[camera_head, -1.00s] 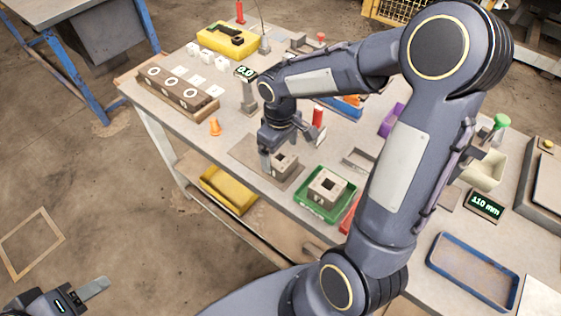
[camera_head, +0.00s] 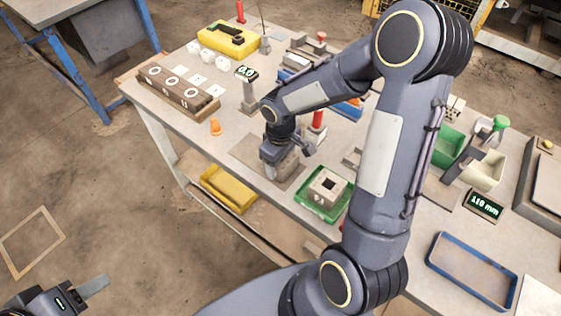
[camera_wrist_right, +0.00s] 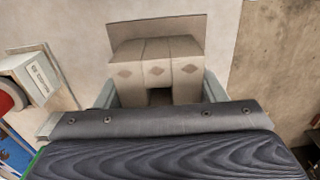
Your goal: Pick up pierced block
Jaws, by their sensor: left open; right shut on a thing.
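A grey-brown pierced block (camera_head: 292,165) is at the dark mat near the table's front edge, mostly hidden by my right gripper in the head view. In the right wrist view the block (camera_wrist_right: 157,68) shows diamond marks on its face and a dark opening at its lower edge. My right gripper (camera_head: 285,166) is shut on it, with a finger on either side. I cannot tell whether the block is clear of the mat. My left gripper (camera_head: 92,288) is open and empty over the floor at lower left. A second pierced block (camera_head: 328,184) sits in a green tray (camera_head: 312,206).
A long brown rack (camera_head: 178,91) with ringed holes stands at the table's left. A blue tray (camera_head: 472,270) lies at right. A yellow bin (camera_head: 228,190) is below the tabletop.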

